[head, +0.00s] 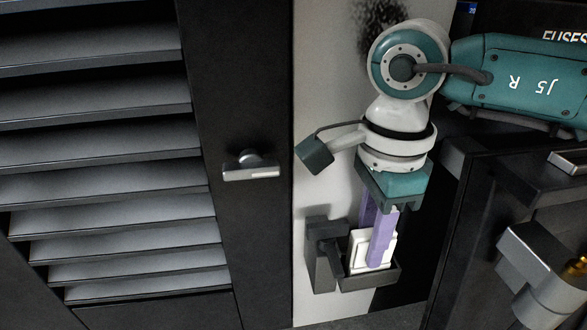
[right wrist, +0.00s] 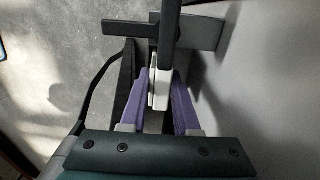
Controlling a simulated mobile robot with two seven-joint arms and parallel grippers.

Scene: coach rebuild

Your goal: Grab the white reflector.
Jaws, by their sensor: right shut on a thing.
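The white reflector (head: 358,246) is a small flat white piece standing in a dark holder (head: 370,281) fixed to the pale wall panel. My right gripper (head: 372,256) reaches down into the holder from above. Its purple fingers are shut on the reflector, one finger in front and the other mostly hidden behind it. In the right wrist view the white reflector (right wrist: 161,92) shows edge-on between the purple fingers (right wrist: 160,85). The reflector's lower edge is hidden by the holder's front wall, so I cannot tell whether it touches the bottom. My left gripper is not in view.
A dark louvred door (head: 110,150) with a small metal handle (head: 251,170) stands to the left. A dark cabinet labelled FUSES (head: 562,38) is at the upper right. A grey metal fitting (head: 540,275) is at the lower right. The wall above the holder's left side is clear.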

